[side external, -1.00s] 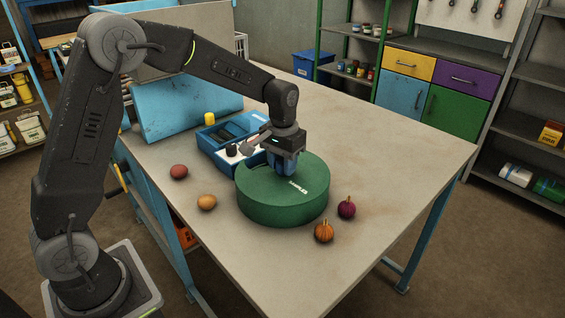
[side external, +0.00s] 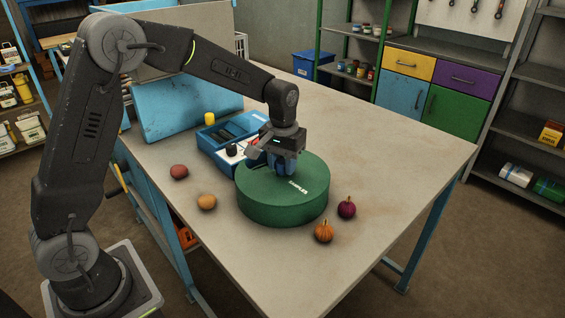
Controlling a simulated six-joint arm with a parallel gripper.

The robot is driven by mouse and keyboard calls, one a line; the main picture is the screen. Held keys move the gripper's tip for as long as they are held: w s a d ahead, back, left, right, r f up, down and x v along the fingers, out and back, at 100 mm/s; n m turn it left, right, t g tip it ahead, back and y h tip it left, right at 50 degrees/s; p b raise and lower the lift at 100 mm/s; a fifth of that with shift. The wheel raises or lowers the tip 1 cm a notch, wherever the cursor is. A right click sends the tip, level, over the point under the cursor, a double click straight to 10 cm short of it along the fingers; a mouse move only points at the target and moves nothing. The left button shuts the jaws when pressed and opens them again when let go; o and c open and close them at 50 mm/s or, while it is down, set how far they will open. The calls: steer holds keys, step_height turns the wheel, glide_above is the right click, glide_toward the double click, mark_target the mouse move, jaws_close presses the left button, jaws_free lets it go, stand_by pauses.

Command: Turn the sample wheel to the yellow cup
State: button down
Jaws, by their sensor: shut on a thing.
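The sample wheel (side external: 283,204) is a round green drum with a white label on its top, standing on the table. No cups show on it; its top looks closed. My gripper (side external: 287,172) points down at the rear part of the drum's top. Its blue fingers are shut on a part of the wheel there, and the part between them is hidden.
A red ball-like item (side external: 179,172) and a tan one (side external: 206,202) lie to the left. An orange pumpkin (side external: 324,231) and a purple one (side external: 347,207) lie close at right. The table's right side is clear.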

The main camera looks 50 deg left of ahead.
steer(key=shift+n, duration=12.8)
steer(key=shift+r+n, duration=0.1)
steer(key=shift+n, duration=0.5)
steer(key=c, duration=0.7)
jaws_free()
steer(key=shift+c, duration=0.2)
step_height(320, 180, up, 14)
